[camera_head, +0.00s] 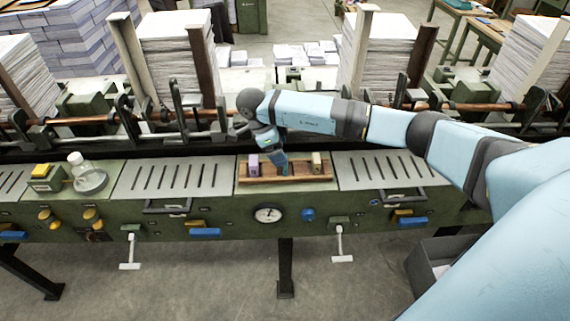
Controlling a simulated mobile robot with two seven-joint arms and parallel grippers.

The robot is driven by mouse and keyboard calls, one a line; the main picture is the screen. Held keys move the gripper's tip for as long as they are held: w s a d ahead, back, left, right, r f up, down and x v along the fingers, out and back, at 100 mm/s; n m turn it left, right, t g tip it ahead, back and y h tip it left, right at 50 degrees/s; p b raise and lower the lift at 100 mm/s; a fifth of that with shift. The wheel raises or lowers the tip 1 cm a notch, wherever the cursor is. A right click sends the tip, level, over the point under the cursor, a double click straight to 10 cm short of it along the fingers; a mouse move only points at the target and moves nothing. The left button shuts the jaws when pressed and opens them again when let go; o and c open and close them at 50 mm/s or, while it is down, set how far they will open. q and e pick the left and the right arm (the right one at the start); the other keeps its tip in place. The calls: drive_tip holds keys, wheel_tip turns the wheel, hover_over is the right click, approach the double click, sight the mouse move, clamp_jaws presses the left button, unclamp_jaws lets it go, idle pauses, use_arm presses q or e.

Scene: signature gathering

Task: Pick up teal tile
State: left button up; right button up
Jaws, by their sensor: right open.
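A wooden tray (290,180) sits on the green machine bench. A purple block (253,164) stands at its left and a beige block (316,162) at its right. The teal tile (284,168) shows as a small teal patch between them, partly hidden. My right gripper (279,158) reaches down over the middle of the tray, right at the teal tile. It is open; its fingers are small and dark here, and I cannot tell whether they touch the tile. My left gripper is out of view.
Slotted grey plates (165,178) flank the tray. A dial (268,214) and levers are on the bench front.

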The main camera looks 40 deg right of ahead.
drive_tip(key=shift+p+x, duration=0.7)
drive_tip(key=shift+x, duration=1.65)
drive_tip(key=shift+a, duration=0.1)
drive_tip(key=c, duration=1)
